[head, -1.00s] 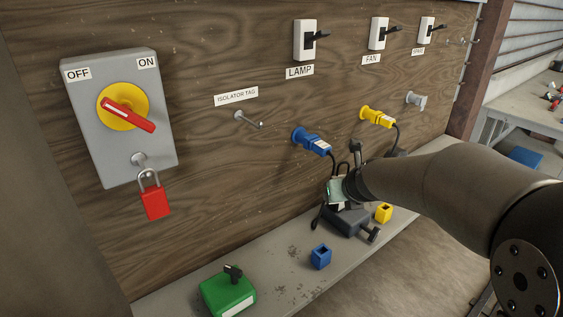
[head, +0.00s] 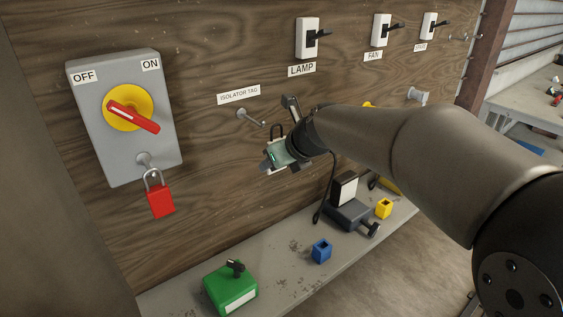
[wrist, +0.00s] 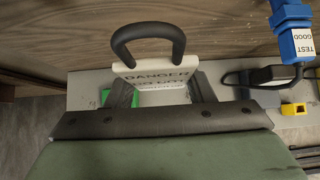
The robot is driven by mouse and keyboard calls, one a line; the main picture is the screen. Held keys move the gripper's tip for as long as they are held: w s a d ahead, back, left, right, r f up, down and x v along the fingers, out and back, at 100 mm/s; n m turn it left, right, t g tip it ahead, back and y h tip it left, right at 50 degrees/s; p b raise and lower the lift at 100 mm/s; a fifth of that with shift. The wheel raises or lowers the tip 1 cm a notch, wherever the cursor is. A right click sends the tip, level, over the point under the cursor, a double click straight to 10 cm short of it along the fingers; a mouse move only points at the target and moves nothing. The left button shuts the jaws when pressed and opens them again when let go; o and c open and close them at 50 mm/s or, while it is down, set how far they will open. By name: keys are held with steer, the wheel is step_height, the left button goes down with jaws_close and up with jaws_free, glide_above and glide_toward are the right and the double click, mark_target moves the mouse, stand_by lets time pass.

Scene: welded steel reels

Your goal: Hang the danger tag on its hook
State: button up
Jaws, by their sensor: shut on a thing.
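The danger tag (wrist: 155,77) is a white plate with dark lettering and a thick black loop on top. My gripper (wrist: 161,92) is shut on its plate, with a finger at each side and the loop standing clear above. In the head view my gripper (head: 271,157) is in front of the wooden board, with the tag's loop (head: 278,129) upright above it. The metal hook (head: 249,117) sticks out of the board under the ISOLATOR TAG label (head: 239,95). The loop is right of and slightly below the hook, apart from it.
A grey isolator box (head: 125,115) with a red padlock (head: 160,199) is at left. A blue plug (wrist: 292,30) hangs at right in the wrist view. The shelf below holds a green box (head: 231,288), a blue block (head: 321,251) and a yellow block (head: 384,208).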

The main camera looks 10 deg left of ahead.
steer(key=w+a+f+p, duration=0.1)
steer(key=w+a+p, duration=0.1)
steer(key=w+a, duration=0.3)
steer(key=shift+a+f, duration=0.35)
steer(key=shift+a, duration=0.15)
stand_by(0.5)
stand_by(1.2)
steer(key=o, duration=1)
steer(key=b+v, duration=0.1)
steer(key=v, duration=1.6)
steer(key=shift+s+b, duration=0.2)
steer(key=shift+b, duration=0.15)
steer(key=shift+d, duration=0.1)
